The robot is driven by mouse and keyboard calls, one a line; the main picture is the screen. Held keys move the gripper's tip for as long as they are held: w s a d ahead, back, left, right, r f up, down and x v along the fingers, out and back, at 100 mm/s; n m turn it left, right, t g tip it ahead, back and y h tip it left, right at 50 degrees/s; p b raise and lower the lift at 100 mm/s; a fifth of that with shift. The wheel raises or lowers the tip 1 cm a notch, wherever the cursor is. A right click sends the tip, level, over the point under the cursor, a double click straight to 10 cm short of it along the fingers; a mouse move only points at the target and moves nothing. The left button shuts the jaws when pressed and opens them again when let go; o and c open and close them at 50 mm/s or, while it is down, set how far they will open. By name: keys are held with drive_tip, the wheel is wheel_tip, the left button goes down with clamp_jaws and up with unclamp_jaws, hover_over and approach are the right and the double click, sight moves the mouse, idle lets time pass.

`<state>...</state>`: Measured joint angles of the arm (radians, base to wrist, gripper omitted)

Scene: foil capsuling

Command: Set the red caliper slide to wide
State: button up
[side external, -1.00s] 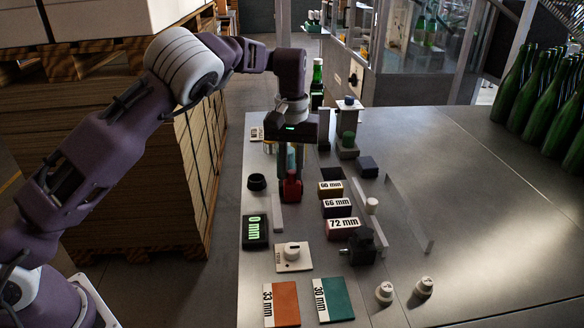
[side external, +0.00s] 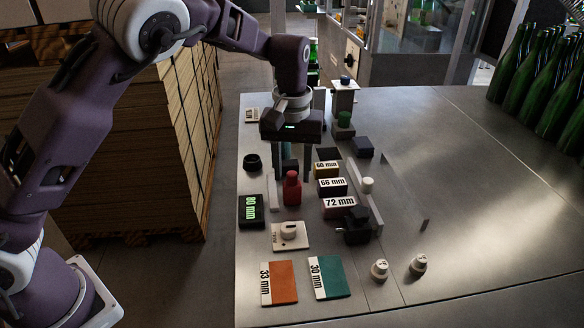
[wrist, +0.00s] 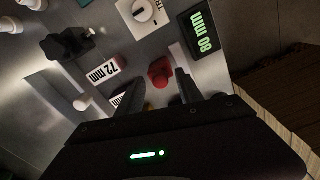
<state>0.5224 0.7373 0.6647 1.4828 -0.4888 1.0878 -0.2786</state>
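The red caliper slide (side external: 292,188) stands upright on the metal table, between the digital display and the row of mm blocks. The display (side external: 251,211) reads 80 mm in green; it also shows in the wrist view (wrist: 201,32). My gripper (side external: 292,176) points down just behind and above the slide, with its two fingers spread apart. In the wrist view the red slide (wrist: 160,72) shows just beyond the gap between the fingertips, with nothing visibly gripped. The slide's lower part and contact with its rail are hard to make out.
Blocks marked 60 mm (side external: 327,170), 66 mm (side external: 332,187) and 72 mm (side external: 339,206) stand to the right. A white dial (side external: 290,234) is in front. Orange (side external: 279,283) and teal (side external: 328,277) cards lie nearer.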

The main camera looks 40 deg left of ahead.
wheel_tip(320, 180, up, 7)
drive_tip(key=shift+r, duration=0.1)
idle(0.4)
drive_tip(key=s+a+r+m+t+h, duration=0.1)
drive_tip(key=s+a+r, duration=0.1)
drive_tip(key=s+r, duration=0.4)
drive_tip(key=s+a+r+m+t+h, duration=0.1)
drive_tip(key=s+a+r, duration=0.25)
drive_tip(key=s, duration=0.45)
drive_tip(key=s+f+m+t+y, duration=0.1)
drive_tip(key=s+m, duration=0.1)
drive_tip(key=s, duration=0.6)
drive_tip(key=s+f+m+t+y, duration=0.1)
drive_tip(key=s+f+m+t, duration=0.1)
drive_tip(key=s, duration=0.6)
drive_tip(key=shift+s+a+f+t, duration=0.25)
drive_tip(key=shift+s+a+t, duration=0.05)
drive_tip(key=shift+s+a, duration=0.1)
